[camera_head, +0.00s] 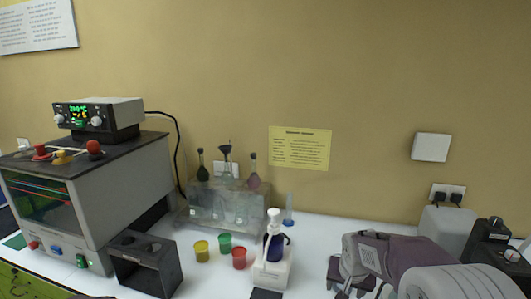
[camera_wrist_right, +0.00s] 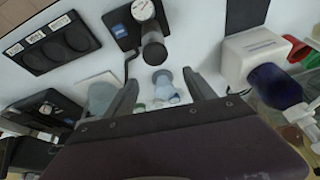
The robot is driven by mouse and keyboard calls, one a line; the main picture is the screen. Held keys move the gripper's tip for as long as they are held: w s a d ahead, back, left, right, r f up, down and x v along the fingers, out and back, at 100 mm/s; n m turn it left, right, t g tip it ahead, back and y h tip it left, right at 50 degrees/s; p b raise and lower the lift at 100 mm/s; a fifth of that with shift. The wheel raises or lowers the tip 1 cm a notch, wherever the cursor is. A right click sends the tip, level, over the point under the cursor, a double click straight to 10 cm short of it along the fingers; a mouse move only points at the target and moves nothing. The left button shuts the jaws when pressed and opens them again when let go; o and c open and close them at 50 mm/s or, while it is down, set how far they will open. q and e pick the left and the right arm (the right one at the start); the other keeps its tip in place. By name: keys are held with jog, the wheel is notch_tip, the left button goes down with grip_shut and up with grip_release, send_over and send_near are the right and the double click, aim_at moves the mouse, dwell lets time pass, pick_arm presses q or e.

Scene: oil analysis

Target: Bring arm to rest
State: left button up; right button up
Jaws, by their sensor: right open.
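My right arm comes in from the lower right of the head view, and its gripper (camera_head: 352,284) hangs low over the right part of the white bench. In the right wrist view the two dark fingers of this gripper (camera_wrist_right: 165,88) stand apart. A small pale-blue glass item (camera_wrist_right: 165,84) shows beyond the gap between them; I see no grip on it. My left gripper is not in view.
A white stand (camera_head: 273,275) with a dark blue flask is left of the gripper. Coloured cups (camera_head: 202,251), a flask rack (camera_head: 222,205) and a black box (camera_head: 140,262) are further left. Grey and black devices (camera_head: 486,242) stand right. A black three-well plate (camera_wrist_right: 52,44) shows in the wrist view.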

jog(key=s+a+f+n+g, duration=0.1)
jog(key=s+a+f+n, duration=0.1)
jog(key=s, duration=0.8)
jog(key=s+a+f+n+g+y, duration=0.1)
jog(key=s+a+f+n, duration=0.1)
jog(key=s+f, duration=0.3)
jog(key=s, duration=0.4)
jog(key=shift+s+g, duration=0.35)
jog(key=shift+g, duration=0.05)
